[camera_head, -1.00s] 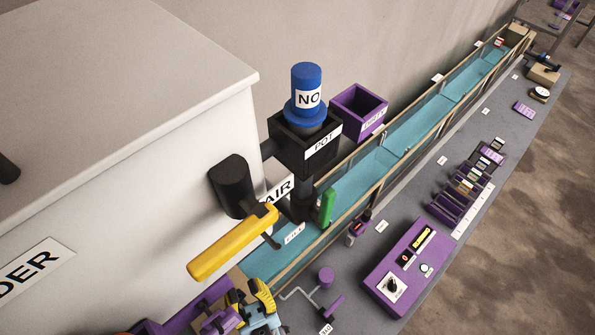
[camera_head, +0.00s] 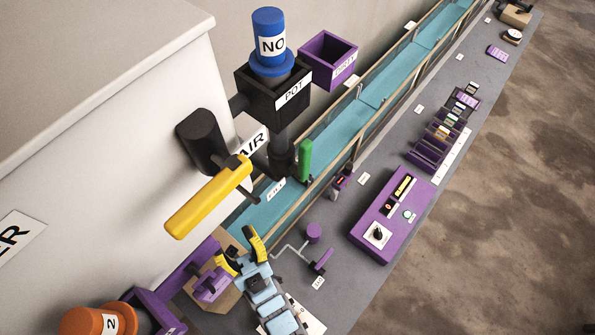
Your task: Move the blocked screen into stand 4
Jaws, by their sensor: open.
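My gripper (camera_head: 241,253), with yellow and black fingers on a light blue arm, is open at the lower middle, near the close end of the teal channel. Nothing shows between its fingers. A purple rack of stands (camera_head: 428,152) is on the grey bench at the right, well away from my gripper. Several small framed screens stand in its far slots, and the near slots look empty. The slot numbers are too small to read. I cannot tell which screen is the blocked one.
A purple control box (camera_head: 370,228) sits on the bench (camera_head: 335,270). The yellow lever (camera_head: 208,198) and black pot (camera_head: 272,92) with a blue plug (camera_head: 268,42) rise near the channel (camera_head: 330,140). An orange piece marked 2 (camera_head: 95,321) is at lower left.

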